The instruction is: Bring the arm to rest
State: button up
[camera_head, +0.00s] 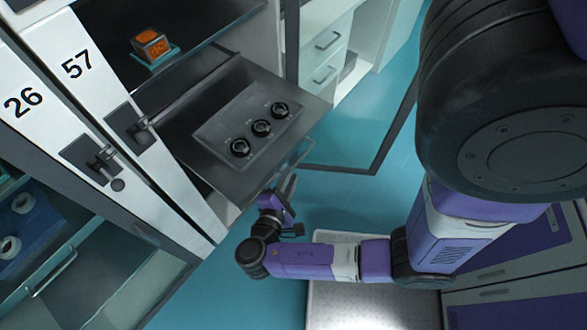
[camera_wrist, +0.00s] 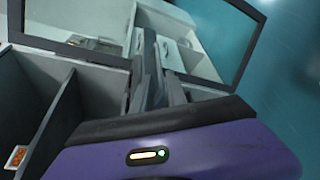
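My purple and black arm (camera_head: 300,260) reaches in from the right of the head view, low over the teal floor. In the wrist view my gripper's dark fingers (camera_wrist: 158,75) stand close together, and nothing is clearly held. The gap between them is hard to make out.
An orange block (camera_head: 150,43) sits on a small teal holder inside the cabinet. White cabinet doors marked 26 and 57 (camera_head: 80,64) stand at left. A framed glass door (camera_head: 340,168) stands open beyond the knob panel. Teal floor (camera_head: 390,190) lies clear between cabinet and arm.

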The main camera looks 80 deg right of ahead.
jog(key=shift+v, duration=0.85)
jog(key=shift+a, duration=0.1)
